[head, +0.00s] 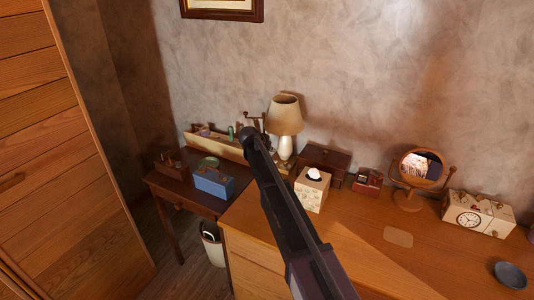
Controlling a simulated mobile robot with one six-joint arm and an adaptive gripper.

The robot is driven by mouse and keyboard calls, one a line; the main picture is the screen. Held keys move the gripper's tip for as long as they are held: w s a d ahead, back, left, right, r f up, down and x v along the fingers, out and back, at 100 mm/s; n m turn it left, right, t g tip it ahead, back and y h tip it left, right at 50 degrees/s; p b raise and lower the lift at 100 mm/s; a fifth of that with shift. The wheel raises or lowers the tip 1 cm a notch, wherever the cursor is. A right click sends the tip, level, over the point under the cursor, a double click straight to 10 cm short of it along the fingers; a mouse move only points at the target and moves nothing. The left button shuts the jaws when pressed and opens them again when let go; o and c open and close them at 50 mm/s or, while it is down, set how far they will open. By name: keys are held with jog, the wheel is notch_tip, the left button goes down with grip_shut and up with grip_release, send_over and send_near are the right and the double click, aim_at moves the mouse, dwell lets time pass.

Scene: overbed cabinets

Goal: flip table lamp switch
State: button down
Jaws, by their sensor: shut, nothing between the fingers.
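The table lamp (285,118) stands against the wall near the middle of the head view. It has a tan shade and a pale, rounded base. No clear glow shows in the shade. I cannot make out its switch. My dark arm reaches up from the bottom of the view and ends in a rounded part just left of the lamp, overlapping the area beside its base. No gripper fingers can be made out, so my gripper is not in view.
A tissue box (312,190), dark wooden box (326,157), round mirror (418,168) and clock box (478,214) stand on the wooden desk (350,250). A blue box (214,182) sits on the dark side table (165,186).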

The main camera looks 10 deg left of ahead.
aim_at(276, 161)
jog(key=shift+b+x, duration=0.6)
jog(key=shift+x, duration=0.6)
jog(key=shift+s+d+f+b, duration=0.15)
jog(key=shift+f+b, duration=0.75)
jog(key=shift+s+d+f+b, duration=0.1)
jog(key=shift+f+b, duration=0.75)
jog(key=shift+f, duration=0.05)
jog(key=shift+s+a, duration=0.1)
jog(key=shift+a, duration=0.1)
